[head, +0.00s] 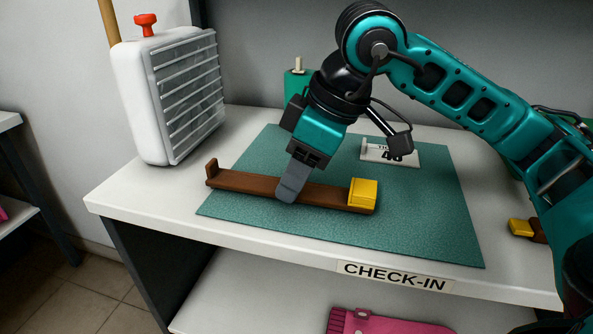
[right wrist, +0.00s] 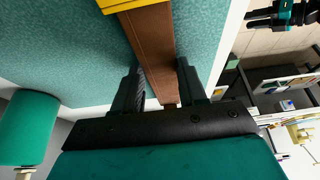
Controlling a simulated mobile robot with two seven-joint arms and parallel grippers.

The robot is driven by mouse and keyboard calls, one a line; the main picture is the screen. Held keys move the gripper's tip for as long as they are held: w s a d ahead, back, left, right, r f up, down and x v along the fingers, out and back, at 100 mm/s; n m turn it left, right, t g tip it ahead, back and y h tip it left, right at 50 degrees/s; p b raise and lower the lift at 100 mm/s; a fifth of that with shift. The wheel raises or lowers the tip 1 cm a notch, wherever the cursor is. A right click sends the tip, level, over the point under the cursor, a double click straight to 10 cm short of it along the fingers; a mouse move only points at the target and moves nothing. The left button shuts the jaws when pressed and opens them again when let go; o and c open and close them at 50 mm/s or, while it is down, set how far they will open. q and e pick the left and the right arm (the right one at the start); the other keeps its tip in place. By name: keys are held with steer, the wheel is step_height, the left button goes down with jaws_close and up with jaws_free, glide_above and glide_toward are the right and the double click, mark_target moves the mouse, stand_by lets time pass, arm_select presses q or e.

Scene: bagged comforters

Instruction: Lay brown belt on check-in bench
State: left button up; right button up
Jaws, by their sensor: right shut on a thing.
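The brown belt (head: 240,183) with a yellow buckle (head: 363,193) lies stretched out along the front part of the green mat on the check-in bench (head: 130,201). Its left end turns up. My right gripper (head: 288,192) is shut on the belt near its middle, at mat level. In the right wrist view the belt (right wrist: 152,50) runs between the two fingers (right wrist: 160,88), with the yellow buckle at the top edge. I cannot tell whether the belt's whole underside touches the mat.
A white heater-like box (head: 150,95) with a red knob stands at the bench's back left. Another yellow-buckled item (head: 522,228) lies at the right. A pink item (head: 380,322) is on the lower shelf.

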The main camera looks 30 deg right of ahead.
steer(key=shift+f, duration=0.25)
steer(key=o, duration=1.1)
steer(key=shift+o, duration=0.2)
steer(key=shift+o, duration=0.4)
steer(key=o, duration=0.5)
steer(key=shift+c, duration=0.2)
steer(key=shift+w+a+p+v, duration=0.15)
steer(key=shift+p+v, duration=0.65)
steer(key=shift+v, duration=0.9)
steer(key=shift+w+a+p+v, duration=0.15)
steer(key=shift+p+v, duration=0.6)
steer(key=shift+v, duration=0.95)
steer(key=shift+d+r, duration=0.1)
steer(key=shift+r, duration=0.1)
